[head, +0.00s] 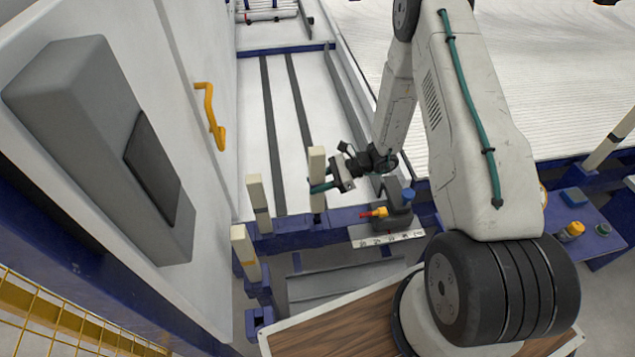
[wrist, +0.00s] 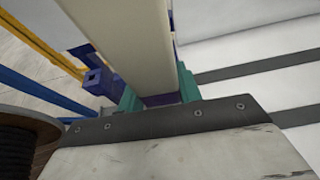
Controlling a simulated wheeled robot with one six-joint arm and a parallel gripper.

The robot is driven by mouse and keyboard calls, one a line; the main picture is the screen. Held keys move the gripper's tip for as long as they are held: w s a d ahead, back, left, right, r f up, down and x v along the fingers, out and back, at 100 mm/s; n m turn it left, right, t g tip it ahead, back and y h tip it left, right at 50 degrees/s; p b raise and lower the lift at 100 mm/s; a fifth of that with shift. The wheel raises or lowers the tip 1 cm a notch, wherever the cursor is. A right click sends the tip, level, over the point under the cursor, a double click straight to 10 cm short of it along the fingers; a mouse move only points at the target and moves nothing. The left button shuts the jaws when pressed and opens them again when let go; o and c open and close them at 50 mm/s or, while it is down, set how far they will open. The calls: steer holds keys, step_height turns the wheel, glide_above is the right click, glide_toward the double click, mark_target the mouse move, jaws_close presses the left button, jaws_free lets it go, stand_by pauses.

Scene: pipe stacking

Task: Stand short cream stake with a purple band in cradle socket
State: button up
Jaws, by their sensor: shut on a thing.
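A cream stake (head: 317,163) stands roughly upright in my gripper (head: 321,187), at the near end of the white bed. In the wrist view, the cream stake (wrist: 132,45) runs between the two teal fingertips of my gripper (wrist: 159,95), with a purple band (wrist: 160,99) low between them. My gripper is shut on the stake. The stake's lower end is over or at the blue cross beam (head: 340,218); I cannot tell whether it sits in a socket. An open square blue socket (wrist: 94,82) shows left of the stake in the wrist view.
Two other cream stakes stand to the left, one (head: 258,193) at the beam and one (head: 244,246) nearer. Blue sockets (head: 260,318) are below them. A grey bracket (head: 392,215) with red-yellow and blue parts is right of my gripper. A white wall panel (head: 200,190) borders the left.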

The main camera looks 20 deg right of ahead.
mark_target(318, 197)
steer(key=shift+f, duration=1.1)
steer(key=shift+f, duration=1.25)
steer(key=shift+f, duration=1.05)
steer(key=o, duration=1.3)
steer(key=shift+v, duration=3.9)
